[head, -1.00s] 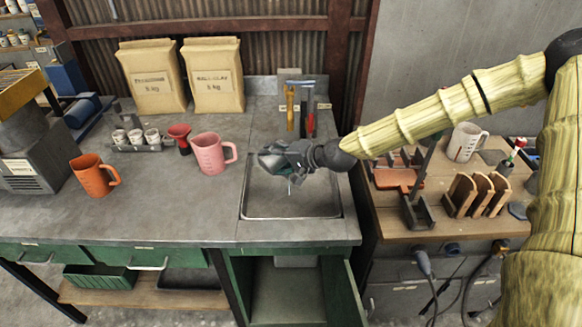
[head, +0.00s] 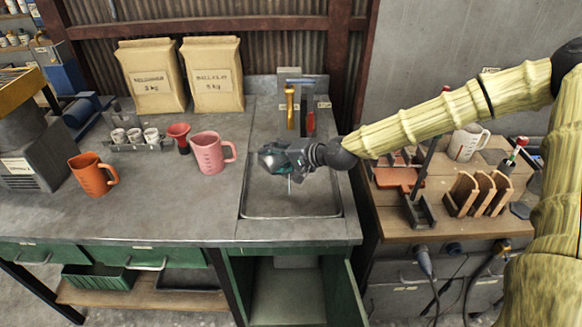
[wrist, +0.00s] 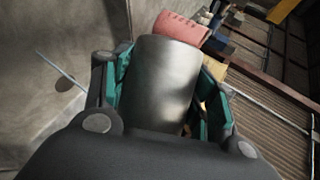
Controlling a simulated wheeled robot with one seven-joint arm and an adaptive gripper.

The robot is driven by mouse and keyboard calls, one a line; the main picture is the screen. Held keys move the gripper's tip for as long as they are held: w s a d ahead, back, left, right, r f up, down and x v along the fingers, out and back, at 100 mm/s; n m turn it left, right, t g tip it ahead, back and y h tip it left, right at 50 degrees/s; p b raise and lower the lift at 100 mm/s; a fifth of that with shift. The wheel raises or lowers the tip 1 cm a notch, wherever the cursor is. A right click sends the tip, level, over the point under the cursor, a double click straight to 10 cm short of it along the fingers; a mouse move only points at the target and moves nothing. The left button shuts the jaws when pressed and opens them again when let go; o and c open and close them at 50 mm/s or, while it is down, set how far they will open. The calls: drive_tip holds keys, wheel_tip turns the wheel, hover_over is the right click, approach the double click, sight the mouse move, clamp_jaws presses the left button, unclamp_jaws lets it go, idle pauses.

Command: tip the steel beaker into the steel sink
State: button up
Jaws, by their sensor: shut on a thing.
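My gripper (head: 270,157) is over the steel sink (head: 292,213), above the rim at its left and middle part. In the wrist view my gripper (wrist: 160,95) is shut on the steel beaker (wrist: 163,82), a smooth grey cylinder between the teal finger pads. The beaker lies tilted on its side in the head view, largely hidden by my gripper. A thin pale streak shows below my gripper in the head view; I cannot tell whether it is liquid or a fitting.
A pink jug (head: 210,153), a red funnel-shaped cup (head: 180,137) and an orange jug (head: 93,174) stand left of the sink. Two paper sacks (head: 212,75) stand behind. A wooden side table (head: 440,222) with racks and a white jug (head: 467,142) is at right.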

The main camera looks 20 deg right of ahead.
drive_tip(key=shift+w+d+f+m+y+b, duration=0.15)
drive_tip(key=shift+m+y+b, duration=0.15)
drive_tip(key=shift+b, duration=0.95)
drive_tip(key=shift+s+d+f+m+y+b, duration=0.1)
drive_tip(key=shift+m+y+b, duration=0.15)
drive_tip(key=shift+b, duration=0.95)
idle(0.5)
idle(0.6)
drive_tip(key=r+p, duration=0.1)
drive_tip(key=p, duration=0.1)
drive_tip(key=shift+a+n+p, duration=0.15)
drive_tip(key=shift+n+p, duration=0.2)
drive_tip(key=shift+p, duration=0.05)
drive_tip(key=shift+a+h+p, duration=0.2)
drive_tip(key=shift+h+p, duration=0.35)
drive_tip(key=shift+p, duration=0.4)
drive_tip(key=n+p, duration=0.1)
drive_tip(key=p, duration=0.1)
drive_tip(key=shift+r+n+h+p, duration=0.1)
drive_tip(key=shift+n+h+p, duration=0.2)
drive_tip(key=shift+h+p, duration=0.1)
drive_tip(key=shift+a+n+h+p, duration=0.15)
drive_tip(key=shift+n+h+p, duration=0.15)
drive_tip(key=shift+h+p, duration=0.2)
drive_tip(key=shift+n+t+h+p, duration=0.4)
drive_tip(key=shift+n+h+p, duration=0.1)
drive_tip(key=shift+n+h, duration=0.1)
drive_tip(key=shift+f+n+t+h, duration=0.2)
drive_tip(key=shift+n+t+h, duration=0.2)
drive_tip(key=shift+n+h, duration=0.4)
